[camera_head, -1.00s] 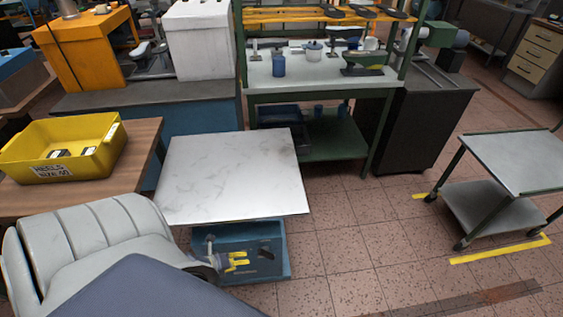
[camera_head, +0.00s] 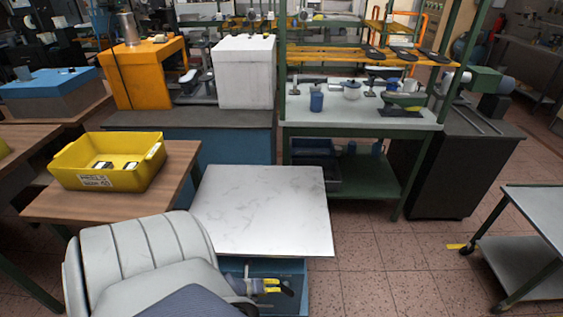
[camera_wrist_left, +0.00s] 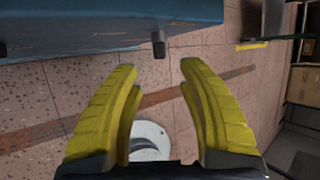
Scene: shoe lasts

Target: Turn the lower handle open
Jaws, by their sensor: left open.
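A blue cabinet (camera_head: 294,304) stands under a white marbled top (camera_head: 265,212) at the bottom middle of the head view. In the left wrist view, a blue body (camera_wrist_left: 110,25) crosses the upper left. A dark stub (camera_wrist_left: 158,42) sticks out at its edge; I cannot tell if it is the lower handle or a foot. My left gripper (camera_head: 284,287) is in front of the cabinet, below the marbled top. In the wrist view its yellow fingers (camera_wrist_left: 158,72) are spread apart with nothing between the tips. My right gripper is not in view.
A yellow bin (camera_head: 110,178) sits on a wooden table (camera_head: 185,165) at the left. A green-framed bench (camera_head: 360,120) stands behind the marbled top. A grey cart (camera_head: 540,215) is at the right. Tiled floor (camera_head: 390,265) is clear between cabinet and cart.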

